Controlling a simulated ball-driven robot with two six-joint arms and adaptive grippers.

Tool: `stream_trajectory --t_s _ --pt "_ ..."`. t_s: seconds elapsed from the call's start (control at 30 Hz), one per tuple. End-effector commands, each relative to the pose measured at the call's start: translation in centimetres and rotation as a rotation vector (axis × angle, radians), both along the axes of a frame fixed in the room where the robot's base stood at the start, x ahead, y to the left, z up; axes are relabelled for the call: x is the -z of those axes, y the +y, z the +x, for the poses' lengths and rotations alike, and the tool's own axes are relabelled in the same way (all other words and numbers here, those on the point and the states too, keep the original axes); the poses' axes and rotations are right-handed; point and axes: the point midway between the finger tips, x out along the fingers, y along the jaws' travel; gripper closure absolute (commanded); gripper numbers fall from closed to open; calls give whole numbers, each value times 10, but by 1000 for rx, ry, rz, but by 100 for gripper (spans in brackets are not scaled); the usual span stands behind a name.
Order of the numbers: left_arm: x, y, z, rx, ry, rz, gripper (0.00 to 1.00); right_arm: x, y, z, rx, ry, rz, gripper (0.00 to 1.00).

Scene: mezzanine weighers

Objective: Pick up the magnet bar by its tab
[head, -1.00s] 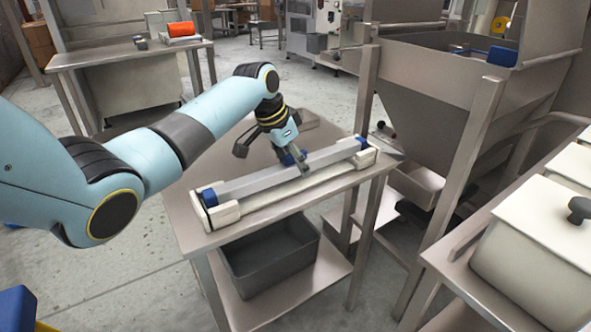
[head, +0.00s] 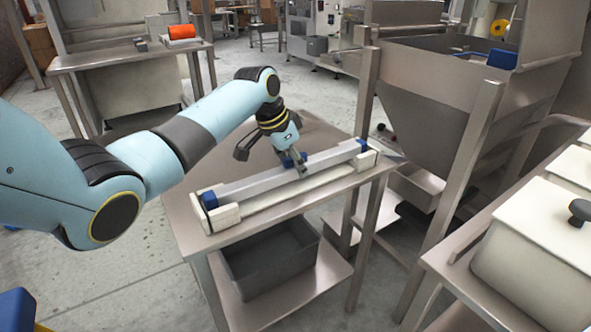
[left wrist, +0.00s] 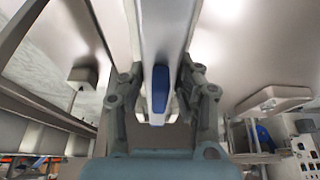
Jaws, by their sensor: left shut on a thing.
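The magnet bar (head: 255,184) is a long grey bar with blue ends. It lies diagonally along white end blocks (head: 225,215) on the steel table. My left gripper (head: 297,164) is at the middle of the bar, pointing down and shut on its tab. In the left wrist view, my left gripper's fingers (left wrist: 161,88) stand on both sides of the blue tab (left wrist: 160,88), with the pale bar (left wrist: 164,30) running up the picture. The fingers partly hide the tab in the head view. My right gripper is not in view.
A grey bin (head: 268,258) sits on the shelf under the steel table (head: 190,210). A steel hopper (head: 430,100) on legs stands close to the right. A lidded container (head: 525,245) stands on the bench at the lower right. The table behind the bar is mostly bare.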

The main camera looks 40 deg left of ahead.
Motion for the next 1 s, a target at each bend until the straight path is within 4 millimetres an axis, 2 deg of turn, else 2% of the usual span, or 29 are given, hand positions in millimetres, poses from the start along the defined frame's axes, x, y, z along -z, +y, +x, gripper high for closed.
stream_trajectory --t_s 0.33,0.67,0.87,1.0 --pt "-10 0 2 1 -7 1 100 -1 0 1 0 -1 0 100" --pt "-43 0 3 1 -10 0 100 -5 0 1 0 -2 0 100" --pt "-57 -24 -3 3 -7 -3 100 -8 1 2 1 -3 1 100" --pt "-72 -47 -7 3 -10 -3 100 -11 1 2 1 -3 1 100"
